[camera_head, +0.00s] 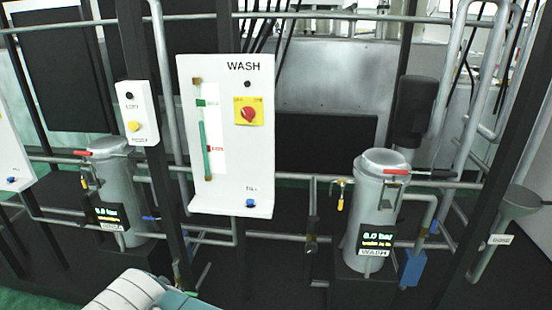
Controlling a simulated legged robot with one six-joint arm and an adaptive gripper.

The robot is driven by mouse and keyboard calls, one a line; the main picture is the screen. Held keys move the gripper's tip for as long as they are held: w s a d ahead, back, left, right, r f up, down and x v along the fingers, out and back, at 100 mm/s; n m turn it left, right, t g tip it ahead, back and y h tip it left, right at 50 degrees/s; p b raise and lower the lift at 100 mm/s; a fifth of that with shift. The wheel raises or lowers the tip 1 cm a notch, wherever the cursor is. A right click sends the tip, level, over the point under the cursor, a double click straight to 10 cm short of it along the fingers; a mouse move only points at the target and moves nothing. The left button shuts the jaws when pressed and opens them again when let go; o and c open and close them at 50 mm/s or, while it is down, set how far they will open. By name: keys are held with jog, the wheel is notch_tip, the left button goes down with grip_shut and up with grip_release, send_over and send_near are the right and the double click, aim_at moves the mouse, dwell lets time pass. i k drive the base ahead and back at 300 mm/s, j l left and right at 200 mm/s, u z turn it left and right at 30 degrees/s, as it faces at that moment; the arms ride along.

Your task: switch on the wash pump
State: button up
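The white WASH panel (232,72) stands upright in the middle of the view. A red rotary switch (249,114) sits on a yellow plate (242,103) at its upper right. The plate's small lettering and the knob's exact setting are too small to tell. A dark round lamp or button (247,84) is above the switch. A level gauge (205,140) with a green column is on the panel's left, and a blue button (250,202) is at the lower right. White and grey-teal parts of my arm show at the bottom left. My gripper is not in view.
A grey vessel (376,200) labelled WASH, with a 0.0 bar display (377,238) and red-handled valve, stands at right. Another vessel (120,190) stands at left, near a small box (138,112) with a yellow button. Pipes and dark posts surround the panel; its front is unobstructed.

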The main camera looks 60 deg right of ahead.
aim_at(247, 113)
jog(key=z, duration=1.8)
